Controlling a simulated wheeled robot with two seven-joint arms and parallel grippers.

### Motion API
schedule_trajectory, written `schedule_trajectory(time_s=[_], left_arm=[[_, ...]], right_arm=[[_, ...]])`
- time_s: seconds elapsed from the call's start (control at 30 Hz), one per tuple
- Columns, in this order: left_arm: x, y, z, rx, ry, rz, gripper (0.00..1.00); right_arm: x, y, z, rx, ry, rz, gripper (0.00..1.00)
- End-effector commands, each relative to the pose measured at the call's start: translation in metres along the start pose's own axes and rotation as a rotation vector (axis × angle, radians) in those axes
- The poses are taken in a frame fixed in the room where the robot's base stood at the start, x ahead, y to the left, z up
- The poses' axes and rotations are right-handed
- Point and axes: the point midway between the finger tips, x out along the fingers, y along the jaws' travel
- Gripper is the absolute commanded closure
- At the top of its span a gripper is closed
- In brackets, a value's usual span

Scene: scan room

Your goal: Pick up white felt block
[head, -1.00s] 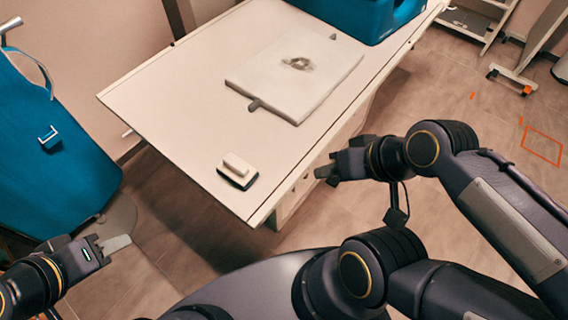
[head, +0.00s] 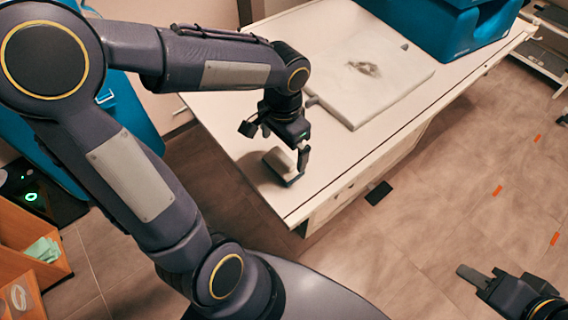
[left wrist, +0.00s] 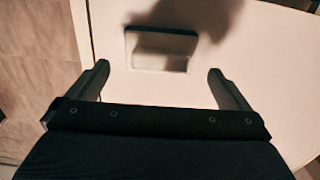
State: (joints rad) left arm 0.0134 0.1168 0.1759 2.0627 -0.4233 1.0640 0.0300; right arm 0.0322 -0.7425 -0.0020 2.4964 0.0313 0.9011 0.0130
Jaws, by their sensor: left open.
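The white felt block (head: 280,163) lies near the front edge of the white table, with a darker part along its lower side. It also shows in the left wrist view (left wrist: 159,62), partly in shadow, beyond and between the two fingertips. My left gripper (head: 287,150) is over the block, pointing down, and partly hides it. In the left wrist view my left gripper (left wrist: 158,70) is open, one finger to each side, with nothing between them. My right gripper (head: 474,278) is low at the right, away from the table; its finger gap does not show.
A pale flat pad (head: 372,80) lies further back on the table (head: 235,125). A blue case (head: 450,30) stands at the far end. A wooden box (head: 35,265) with green items is at the lower left.

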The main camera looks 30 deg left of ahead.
Motion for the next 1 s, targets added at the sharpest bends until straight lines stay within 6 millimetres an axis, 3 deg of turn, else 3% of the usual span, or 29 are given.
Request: schedule_trajectory(time_s=[0.4,0.7,0.97,1.0], left_arm=[[0.056,0.0,0.0,-0.001,-0.002,0.002,0.0],[0.061,0.0,0.0,-0.002,0.001,0.001,0.0],[0.061,0.0,0.0,-0.002,0.001,0.002,0.33],[0.061,0.0,0.0,-0.002,0.002,0.002,0.33]], right_arm=[[0.0,0.0,0.0,0.0,0.0,0.0,0.65],[0.0,0.0,0.0,0.0,0.0,0.0,0.65],[0.0,0.0,0.0,0.0,0.0,0.0,0.65],[0.0,0.0,0.0,0.0,0.0,0.0,0.65]])
